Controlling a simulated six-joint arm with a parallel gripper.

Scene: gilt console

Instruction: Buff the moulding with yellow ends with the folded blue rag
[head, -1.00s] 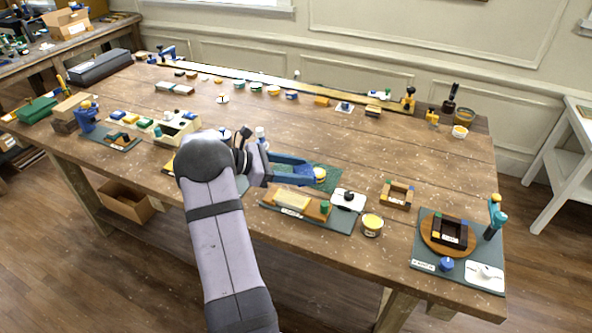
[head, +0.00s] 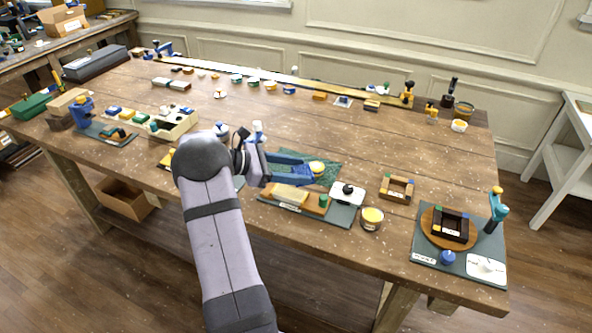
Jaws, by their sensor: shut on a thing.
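My gripper (head: 318,171) has blue fingers and reaches right from the wrist, low over a dark green mat (head: 329,160) near the table's front middle. It is shut on a small pale-yellow thing (head: 317,167), mostly hidden by the fingers. I cannot tell whether this is the folded blue rag; I cannot pick out a separate rag. A long gilt moulding (head: 240,74) lies along the table's back edge, between a blue clamp (head: 163,50) and a yellow-and-dark clamp (head: 408,93). I cannot make out which moulding has yellow ends. My gripper is well in front of the long one.
In front of my gripper is a board with wooden blocks (head: 294,196). To the right are a white plate with a black knob (head: 347,192), a yellow-topped tub (head: 371,218) and a small frame (head: 396,189). Several small blocks line the back; the table's centre is mostly clear.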

